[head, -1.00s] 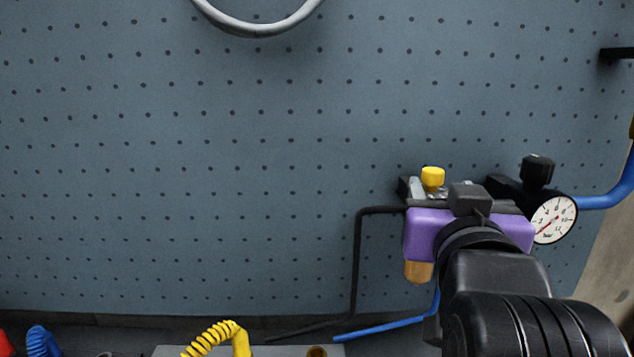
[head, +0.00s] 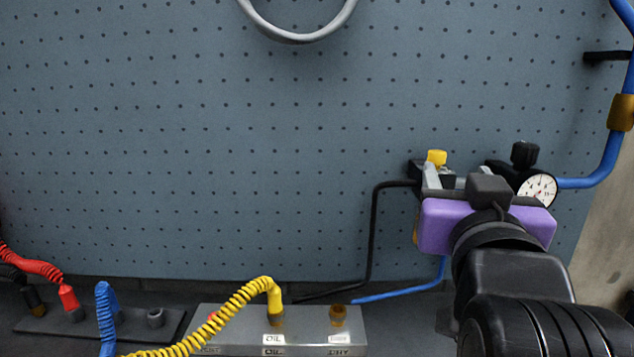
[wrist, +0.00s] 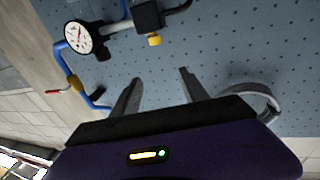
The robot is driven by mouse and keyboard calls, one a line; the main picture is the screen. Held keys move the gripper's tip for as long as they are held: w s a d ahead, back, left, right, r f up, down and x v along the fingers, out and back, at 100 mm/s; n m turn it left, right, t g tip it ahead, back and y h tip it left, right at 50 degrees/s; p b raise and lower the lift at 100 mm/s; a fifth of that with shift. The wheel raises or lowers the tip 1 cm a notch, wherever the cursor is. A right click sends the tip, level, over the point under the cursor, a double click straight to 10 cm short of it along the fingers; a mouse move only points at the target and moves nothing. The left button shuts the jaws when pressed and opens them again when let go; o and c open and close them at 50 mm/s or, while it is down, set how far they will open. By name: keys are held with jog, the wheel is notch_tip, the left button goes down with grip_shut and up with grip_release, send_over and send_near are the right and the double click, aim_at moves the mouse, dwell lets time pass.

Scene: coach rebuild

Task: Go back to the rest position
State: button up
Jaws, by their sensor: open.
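My gripper (wrist: 157,84) is open and empty in the wrist view, its two grey fingers apart with only pegboard between them. In the head view its purple body (head: 487,226) is at the right, in front of the regulator with a yellow knob (head: 436,158) and a pressure gauge (head: 538,190). One grey finger shows beside the yellow knob; the gripper hides much of the regulator. In the wrist view the gauge (wrist: 77,38) and yellow knob (wrist: 154,40) lie beyond the fingertips, apart from them.
A grey pegboard (head: 200,150) fills the back. A metal manifold (head: 350,325) with a coiled yellow hose (head: 235,298) stands below. Red (head: 38,267) and blue (head: 105,310) coiled hoses are at lower left. A blue pipe (head: 605,165) runs up the right. The middle is open.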

jog(key=s+a+f+n+t+y, duration=0.2)
jog(key=s+f+n+y, duration=0.15)
jog(key=s+f, duration=0.4)
jog(key=s+a+f+n+t+y, duration=0.1)
jog(key=s+a+f+n+y, duration=0.25)
jog(key=f, duration=0.75)
jog(key=s+d+f+m+g+h, duration=0.1)
jog(key=s+d+f+m+g, duration=0.1)
jog(key=s+f, duration=0.7)
jog(key=s+d+f+m+g+h, duration=0.1)
jog(key=s+d+f+g, duration=0.3)
jog(key=s+f, duration=0.6)
jog(key=s+d+m, duration=0.1)
jog(key=s, duration=0.7)
jog(key=shift+s+d+f+g+h, duration=0.25)
jog(key=shift+d+g+h, duration=0.15)
